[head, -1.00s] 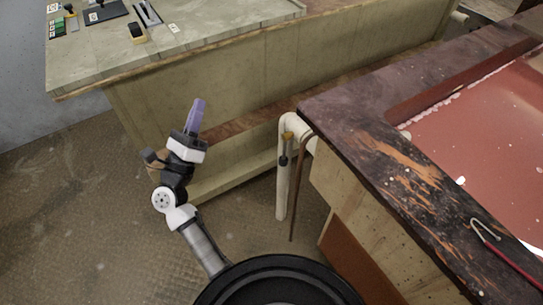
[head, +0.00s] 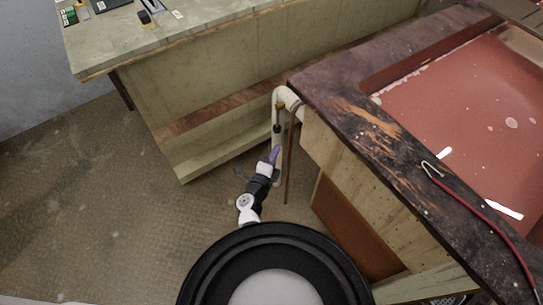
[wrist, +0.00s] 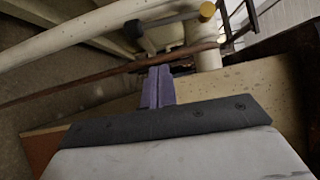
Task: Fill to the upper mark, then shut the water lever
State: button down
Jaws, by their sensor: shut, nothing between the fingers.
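A pale upright pipe (head: 275,105) bends over at the corner of a dark-topped counter. On it is a water lever (head: 277,128) with a brass-yellow end and a dark handle hanging down. In the wrist view the lever (wrist: 165,22) lies across the top, its yellow end at the right. My gripper (head: 275,150), with purple fingers, is just below the lever in the head view. In the wrist view its fingers (wrist: 157,70) are together and empty, apart from the handle in the picture. The red-brown basin (head: 470,100) has bright reflections. I cannot make out its level marks.
A thin brown pipe (head: 289,165) runs down beside the pale one, close to my gripper. The counter's dark edge (head: 350,120) is to the right, with a red-handled hooked tool (head: 470,205) on it. A bench (head: 200,35) stands behind. Floor at left is clear.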

aim_at(275, 131)
jog(key=shift+w+d+r+b, duration=0.1)
jog(key=shift+w+b, duration=0.25)
jog(key=shift+w, duration=1.85)
jog(key=shift+w+d+r+b, duration=0.1)
jog(key=shift+w+b, duration=0.2)
jog(key=shift+w, duration=1.9)
jog(key=shift+a+f+b, duration=0.1)
jog(key=shift+b, duration=0.2)
jog(key=shift+w+a+f+b, duration=0.1)
jog(key=shift+w+b, duration=0.05)
jog(key=shift+b, duration=0.25)
jog(key=shift+w+m, duration=0.1)
jog(key=shift+m, duration=0.2)
jog(key=shift+h+b, duration=0.3)
jog(key=shift+b, duration=0.3)
